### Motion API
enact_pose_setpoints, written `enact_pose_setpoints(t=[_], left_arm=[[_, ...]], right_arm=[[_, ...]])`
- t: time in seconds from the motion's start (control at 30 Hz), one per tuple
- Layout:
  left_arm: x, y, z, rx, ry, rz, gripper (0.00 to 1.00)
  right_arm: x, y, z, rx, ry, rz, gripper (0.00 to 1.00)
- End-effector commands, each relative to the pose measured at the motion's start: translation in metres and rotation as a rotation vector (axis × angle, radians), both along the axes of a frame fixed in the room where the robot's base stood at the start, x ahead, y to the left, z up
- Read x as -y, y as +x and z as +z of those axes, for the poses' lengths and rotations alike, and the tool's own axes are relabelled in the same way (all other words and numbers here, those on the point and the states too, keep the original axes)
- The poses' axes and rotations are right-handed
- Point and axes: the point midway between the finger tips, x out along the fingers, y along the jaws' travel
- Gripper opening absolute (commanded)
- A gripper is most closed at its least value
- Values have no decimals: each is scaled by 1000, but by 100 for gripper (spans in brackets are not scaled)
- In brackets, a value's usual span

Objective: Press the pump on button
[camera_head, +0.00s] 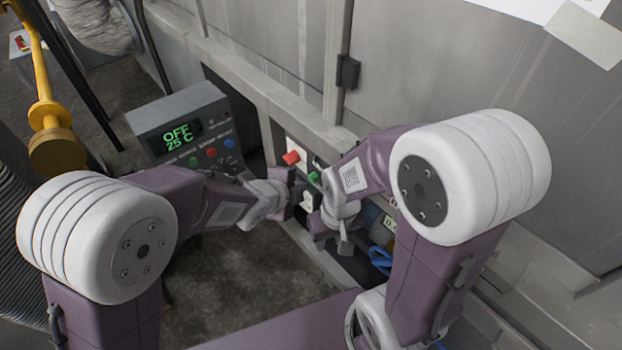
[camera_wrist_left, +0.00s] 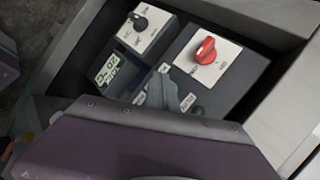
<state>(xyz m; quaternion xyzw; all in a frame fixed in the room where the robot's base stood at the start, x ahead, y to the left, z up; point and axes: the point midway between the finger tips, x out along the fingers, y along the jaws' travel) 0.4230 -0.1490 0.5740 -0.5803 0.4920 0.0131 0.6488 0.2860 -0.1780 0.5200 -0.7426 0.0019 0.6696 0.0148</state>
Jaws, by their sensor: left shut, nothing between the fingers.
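A dark control panel sits in a recess of the grey cabinet. In the left wrist view it shows a green button (camera_wrist_left: 198,110) beside small white labels, partly hidden by my gripper. A green button (camera_head: 313,177) also shows in the head view, just below a red switch (camera_head: 291,157). My left gripper (camera_head: 292,190) is shut and empty, close in front of the panel. Its grey tip (camera_wrist_left: 160,90) lies just left of the green button in the wrist view; contact cannot be told. My right gripper (camera_head: 333,234) hangs lower and to the right; its finger opening is unclear.
The panel also carries a red rotary knob (camera_wrist_left: 205,50), a black knob (camera_wrist_left: 140,22) and a small display (camera_wrist_left: 107,70). A grey control box (camera_head: 185,125) reading OFF and 25 C stands left. A blue object (camera_head: 380,258) lies right of my right gripper. Cabinet walls enclose the recess.

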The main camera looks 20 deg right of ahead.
Motion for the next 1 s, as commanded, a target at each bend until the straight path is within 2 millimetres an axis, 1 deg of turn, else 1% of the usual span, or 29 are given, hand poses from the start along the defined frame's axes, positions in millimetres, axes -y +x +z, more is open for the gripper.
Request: enact_pose_setpoints(t=[0.7, 1.0], left_arm=[[0, 0, 0, 0, 0, 0, 0], [8, 3, 0, 0, 0, 0, 0]], right_arm=[[0, 0, 0, 0, 0, 0, 35], [0, 0, -3, 0, 0, 0, 35]])
